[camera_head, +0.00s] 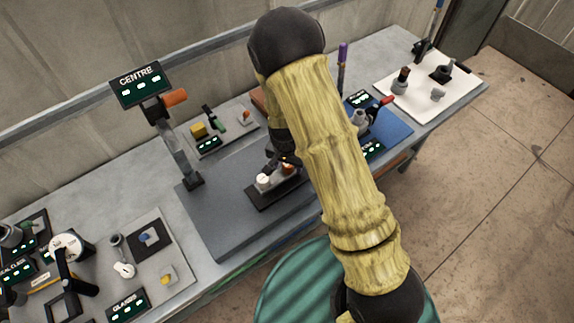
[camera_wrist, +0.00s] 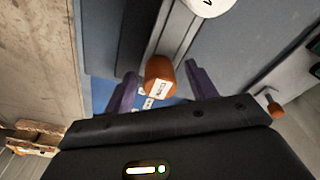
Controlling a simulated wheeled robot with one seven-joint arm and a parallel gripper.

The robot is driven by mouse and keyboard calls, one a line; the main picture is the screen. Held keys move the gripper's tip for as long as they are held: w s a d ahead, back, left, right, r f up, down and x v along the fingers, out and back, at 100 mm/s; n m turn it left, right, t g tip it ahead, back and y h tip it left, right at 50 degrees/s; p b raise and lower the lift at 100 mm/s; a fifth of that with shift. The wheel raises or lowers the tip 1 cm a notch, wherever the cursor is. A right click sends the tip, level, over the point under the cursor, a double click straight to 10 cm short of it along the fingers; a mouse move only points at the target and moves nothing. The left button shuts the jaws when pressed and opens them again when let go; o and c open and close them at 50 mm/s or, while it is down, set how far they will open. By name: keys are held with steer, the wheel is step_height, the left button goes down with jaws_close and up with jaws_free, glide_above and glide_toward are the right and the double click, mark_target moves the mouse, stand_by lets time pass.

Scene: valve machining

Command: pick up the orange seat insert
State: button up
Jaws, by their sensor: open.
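The orange seat insert (camera_wrist: 158,71) is a short orange-brown cylinder with a white label. In the wrist view it appears between the two dark fingers of my gripper (camera_wrist: 161,78), with gaps visible on both sides. My gripper is open. In the head view my gripper (camera_head: 281,160) is low over a narrow dark holder (camera_head: 263,200) on the grey mat. The insert there is small and partly hidden by the gripper. A white round-topped part (camera_head: 263,180) stands beside it on the holder, also seen in the wrist view (camera_wrist: 208,3).
Behind is a tray with yellow and green parts (camera_head: 225,133). Right are a blue mat (camera_head: 392,128) and a white board (camera_head: 425,108) with parts. Several items crowd the left end.

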stand_by(0.4)
steer(key=c, duration=1.1)
steer(key=shift+r, duration=0.1)
step_height(320, 180, up, 10)
steer(key=shift+f+b, duration=0.1)
steer(key=shift+b, duration=0.85)
